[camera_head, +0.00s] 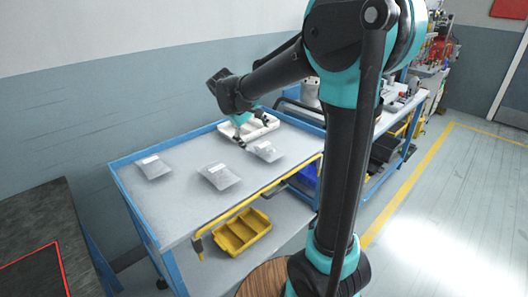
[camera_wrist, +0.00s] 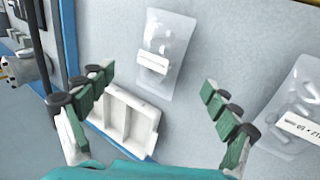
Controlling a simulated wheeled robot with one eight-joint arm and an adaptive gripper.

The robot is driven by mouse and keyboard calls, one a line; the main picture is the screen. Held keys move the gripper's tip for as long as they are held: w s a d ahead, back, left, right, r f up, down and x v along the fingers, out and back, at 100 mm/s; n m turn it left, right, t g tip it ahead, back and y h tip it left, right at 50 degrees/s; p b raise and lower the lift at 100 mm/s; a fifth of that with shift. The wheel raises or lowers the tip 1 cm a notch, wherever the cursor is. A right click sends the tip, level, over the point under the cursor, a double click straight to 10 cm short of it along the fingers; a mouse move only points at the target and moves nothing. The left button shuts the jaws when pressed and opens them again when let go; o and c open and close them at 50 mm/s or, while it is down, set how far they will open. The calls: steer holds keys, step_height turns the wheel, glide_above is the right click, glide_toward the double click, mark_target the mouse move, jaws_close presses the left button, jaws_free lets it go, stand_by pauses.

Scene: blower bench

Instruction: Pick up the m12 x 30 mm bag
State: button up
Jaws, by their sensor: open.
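Three clear bags with white labels lie flat on the grey cart top: a left bag (camera_head: 152,167), a middle bag (camera_head: 219,176) and a right bag (camera_head: 266,151). I cannot read which is the m12 x 30 mm bag. The wrist view shows one bag (camera_wrist: 168,42) ahead of the fingers and another bag (camera_wrist: 298,92) at the right edge, its label partly legible but its size unclear. My gripper (camera_head: 240,142) is above the cart, beside the right bag. In the wrist view my gripper (camera_wrist: 159,82) is open with nothing between its fingers.
A white compartment tray (camera_head: 262,127) stands at the back right of the cart; the wrist view shows it (camera_wrist: 122,118) below and beside the left finger. The cart (camera_head: 180,228) has a raised blue rim. A yellow bin (camera_head: 242,235) is on the lower shelf. Clear surface lies between the bags.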

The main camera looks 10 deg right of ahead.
mark_target(263, 147)
steer(key=x, duration=0.8)
steer(key=shift+a+f, duration=0.1)
steer(key=shift+f, duration=0.1)
steer(key=c, duration=1.6)
steer(key=shift+r, duration=0.15)
steer(key=shift+c, duration=0.2)
